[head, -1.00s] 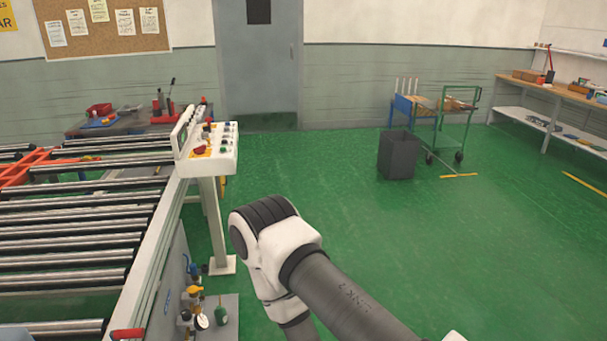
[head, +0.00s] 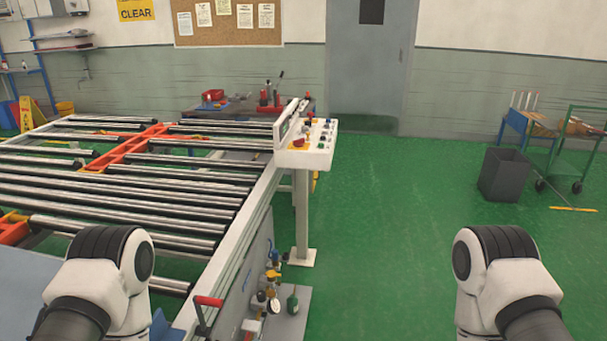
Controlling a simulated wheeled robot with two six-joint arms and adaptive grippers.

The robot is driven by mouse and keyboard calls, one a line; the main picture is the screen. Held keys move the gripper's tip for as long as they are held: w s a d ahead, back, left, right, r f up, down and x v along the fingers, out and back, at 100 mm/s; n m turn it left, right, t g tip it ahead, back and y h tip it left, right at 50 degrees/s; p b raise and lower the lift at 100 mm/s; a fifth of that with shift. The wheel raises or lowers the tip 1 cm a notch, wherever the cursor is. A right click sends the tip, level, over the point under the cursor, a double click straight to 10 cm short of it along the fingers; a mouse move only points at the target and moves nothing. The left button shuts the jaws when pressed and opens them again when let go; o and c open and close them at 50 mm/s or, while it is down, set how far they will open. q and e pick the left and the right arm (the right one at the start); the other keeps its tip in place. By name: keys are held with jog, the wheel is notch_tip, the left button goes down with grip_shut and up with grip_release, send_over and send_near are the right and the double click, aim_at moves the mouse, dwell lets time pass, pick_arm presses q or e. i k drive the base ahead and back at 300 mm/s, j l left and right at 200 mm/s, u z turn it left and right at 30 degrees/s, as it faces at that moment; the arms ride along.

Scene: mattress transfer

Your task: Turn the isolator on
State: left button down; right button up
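A white control panel (head: 308,157) stands on a post at the right end of the roller conveyor (head: 130,195). A red knob (head: 299,142) and several small coloured buttons sit on its sloping top. I cannot tell which control is the isolator, or its position. Low beside the conveyor's side plate is a group of air fittings (head: 272,290) with yellow and blue parts and a gauge. A red-handled lever (head: 208,301) shows on the near conveyor frame. My two arms show at the bottom left and bottom right, short of the panel; neither gripper is in view.
The green floor (head: 400,230) is open to the right of the panel. A dark bin (head: 504,174) and a green trolley (head: 578,150) stand at the right. A cluttered bench (head: 250,108) lies behind the conveyor; a grey door (head: 370,60) is in the back wall.

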aim_at(297, 143)
jog(key=i+l+u, duration=0.2)
jog(key=i+l, duration=1.1)
jog(key=i, duration=0.15)
